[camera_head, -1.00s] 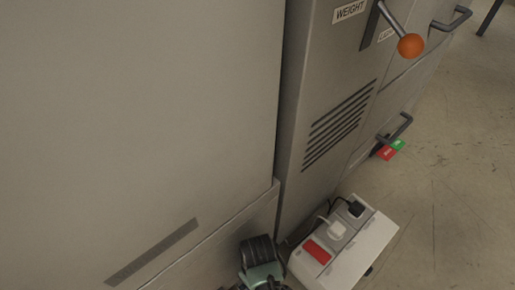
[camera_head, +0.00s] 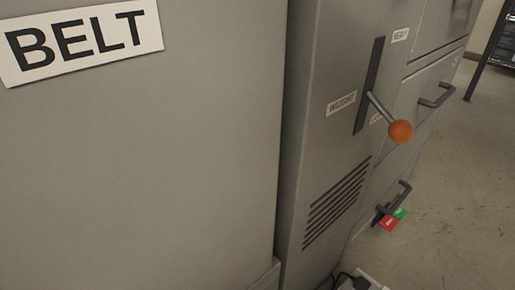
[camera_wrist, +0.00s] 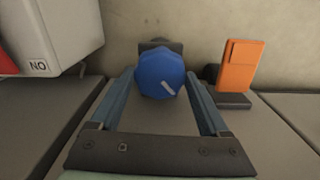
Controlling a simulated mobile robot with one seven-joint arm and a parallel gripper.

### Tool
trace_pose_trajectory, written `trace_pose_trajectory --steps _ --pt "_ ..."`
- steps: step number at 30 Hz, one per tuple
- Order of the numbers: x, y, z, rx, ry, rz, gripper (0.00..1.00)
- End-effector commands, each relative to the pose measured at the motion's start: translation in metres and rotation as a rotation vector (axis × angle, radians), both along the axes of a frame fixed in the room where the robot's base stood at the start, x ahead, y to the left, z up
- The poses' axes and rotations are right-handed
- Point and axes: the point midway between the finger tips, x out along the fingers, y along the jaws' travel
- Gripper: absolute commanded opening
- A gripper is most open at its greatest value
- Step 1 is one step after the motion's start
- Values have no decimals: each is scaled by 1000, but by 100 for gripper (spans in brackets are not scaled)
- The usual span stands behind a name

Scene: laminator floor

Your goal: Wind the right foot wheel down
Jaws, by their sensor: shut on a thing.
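A blue faceted wheel (camera_wrist: 161,73) with a white mark on its face shows in the middle of the wrist view. The mark slants down to the right. My gripper (camera_wrist: 160,86) is shut on this wheel, with one blue-grey finger on each side of it. A dark mount shows behind the wheel's top. The head view shows neither the wheel nor my gripper.
In the wrist view an orange block (camera_wrist: 240,65) stands close right of the wheel. A pale box marked NO (camera_wrist: 55,35) is at upper left. The head view shows a BELT label (camera_head: 82,38), an orange-knobbed lever (camera_head: 400,131) and open floor (camera_head: 455,200) at right.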

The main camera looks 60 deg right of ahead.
Motion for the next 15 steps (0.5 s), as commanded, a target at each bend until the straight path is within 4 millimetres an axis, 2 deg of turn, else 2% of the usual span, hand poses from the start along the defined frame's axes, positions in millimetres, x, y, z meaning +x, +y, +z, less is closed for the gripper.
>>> trace_pose_trajectory --steps 1,8,15 --pt "0 1 6 1 0 -32 24" --pt "0 0 4 1 0 -184 24" --pt "1 0 0 0 -2 -216 24"
